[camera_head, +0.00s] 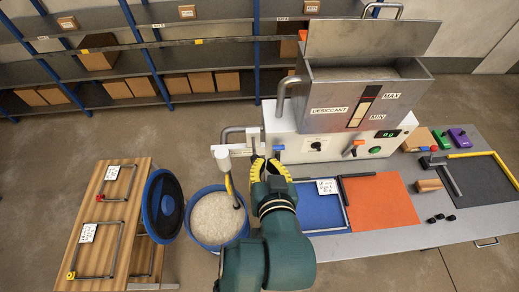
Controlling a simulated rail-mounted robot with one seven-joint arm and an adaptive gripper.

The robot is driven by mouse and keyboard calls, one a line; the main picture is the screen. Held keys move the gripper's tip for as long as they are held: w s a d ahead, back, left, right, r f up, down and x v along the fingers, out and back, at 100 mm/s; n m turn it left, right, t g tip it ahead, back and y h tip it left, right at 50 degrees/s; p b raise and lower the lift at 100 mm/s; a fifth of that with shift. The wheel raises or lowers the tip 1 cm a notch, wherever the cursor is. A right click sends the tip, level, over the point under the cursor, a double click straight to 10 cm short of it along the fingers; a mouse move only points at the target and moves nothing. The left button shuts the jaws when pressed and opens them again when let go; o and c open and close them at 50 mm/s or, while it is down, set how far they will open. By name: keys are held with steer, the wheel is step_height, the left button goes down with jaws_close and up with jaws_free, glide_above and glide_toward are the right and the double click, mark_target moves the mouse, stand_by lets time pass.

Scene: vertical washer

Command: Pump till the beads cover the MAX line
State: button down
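The steel hopper (325,90) marked DESICCANT stands on a white machine body (285,122), its lid raised. Its sight window (361,112) looks dark at the top and pale lower down, beside the MAX label (391,96) and the MIN label (377,117). The exact bead level is too small to read. A blue bucket (191,218) holds white beads (214,217), with a yellow and dark lance (229,187) reaching into it. My gripper (268,160), with yellow and black fingers, appears open and empty, just right of the lance and in front of the machine.
A wooden stand (100,205) with wire frames is at left, beside a round blue lid (162,206). The grey bench (440,235) carries blue (318,210) and orange mats (380,202). A grey pipe and bracket (235,132) sit above the bucket. Shelves with boxes line the back.

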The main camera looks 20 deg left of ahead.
steer(key=p, duration=0.2)
glide_above(254, 148)
steer(key=s+d, duration=0.4)
step_height(254, 148, down, 4)
step_height(254, 148, down, 3)
steer(key=shift+s+a+r, duration=0.1)
steer(key=shift+s+a, duration=0.05)
steer(key=shift+f, duration=0.5)
steer(key=shift+s+f, duration=0.1)
steer(key=shift+f, duration=0.1)
steer(key=shift+s+f+t+b, duration=0.25)
steer(key=shift+f+t+b, duration=0.1)
steer(key=shift+b, duration=0.6)
